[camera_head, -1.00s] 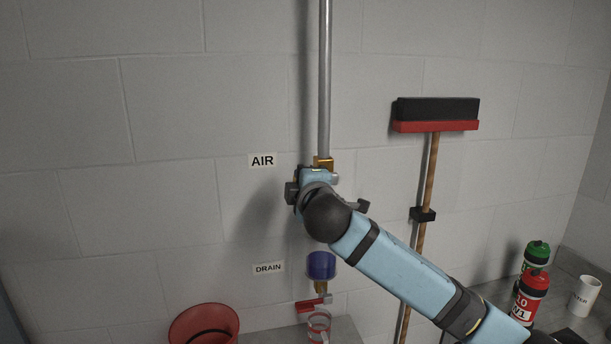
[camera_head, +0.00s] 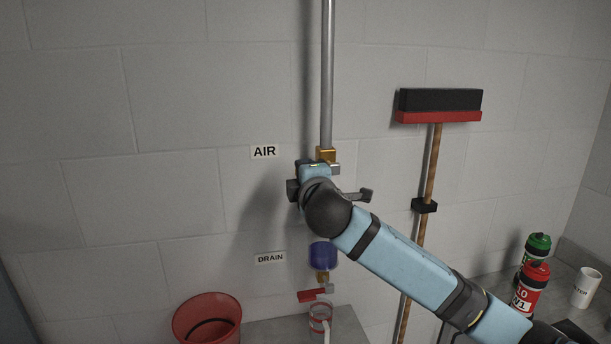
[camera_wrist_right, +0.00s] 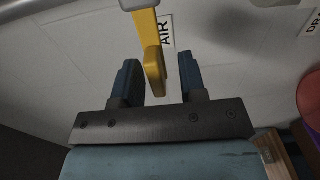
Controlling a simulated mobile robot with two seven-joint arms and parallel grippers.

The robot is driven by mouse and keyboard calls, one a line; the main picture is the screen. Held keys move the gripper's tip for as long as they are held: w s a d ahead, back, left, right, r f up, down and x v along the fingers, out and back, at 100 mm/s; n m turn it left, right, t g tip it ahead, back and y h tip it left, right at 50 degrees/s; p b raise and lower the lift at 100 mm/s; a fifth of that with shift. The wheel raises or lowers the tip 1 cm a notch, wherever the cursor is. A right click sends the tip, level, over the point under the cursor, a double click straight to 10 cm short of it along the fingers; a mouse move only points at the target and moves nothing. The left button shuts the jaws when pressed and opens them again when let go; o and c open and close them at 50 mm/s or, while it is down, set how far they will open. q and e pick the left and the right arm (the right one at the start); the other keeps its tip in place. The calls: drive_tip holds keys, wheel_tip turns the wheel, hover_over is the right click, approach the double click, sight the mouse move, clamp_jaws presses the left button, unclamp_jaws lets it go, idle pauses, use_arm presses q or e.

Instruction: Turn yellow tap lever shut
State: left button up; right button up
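The yellow tap lever (camera_wrist_right: 153,68) shows in the right wrist view, hanging between the two fingers of my right gripper (camera_wrist_right: 158,62). The fingers are open, with a visible gap on each side of the lever. In the head view the lever and my fingers are hidden behind my light-blue right wrist. The brass tap fitting (camera_head: 326,154) shows just above the wrist, at the foot of the grey vertical pipe (camera_head: 327,75). My left gripper is not in view.
A red bucket (camera_head: 207,312) is lower left. A broom (camera_head: 438,117) hangs right. Bottles (camera_head: 531,288) and a white mug (camera_head: 586,287) stand far right.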

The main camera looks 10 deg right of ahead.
drive_tip(key=s+b, duration=0.3)
drive_tip(key=s, duration=1)
drive_tip(key=shift+s+d+b, duration=0.25)
drive_tip(key=shift+s+b, duration=0.1)
wheel_tip(320, 180, down, 29)
drive_tip(key=s+m+g+y, duration=0.3)
drive_tip(key=m+g, duration=0.2)
drive_tip(key=m, duration=0.1)
drive_tip(key=s+d+f+m+g, duration=0.1)
drive_tip(key=s+d+f+m, duration=0.2)
drive_tip(key=s+f, duration=0.8)
drive_tip(key=s+d+f+m+g, duration=0.1)
drive_tip(key=s+d+f+m, duration=0.2)
drive_tip(key=s+f+m, duration=0.3)
drive_tip(key=s+f, duration=0.5)
drive_tip(key=f, duration=0.4)
drive_tip(key=shift+s+d+m+h, duration=0.2)
drive_tip(key=shift+m+h, duration=0.1)
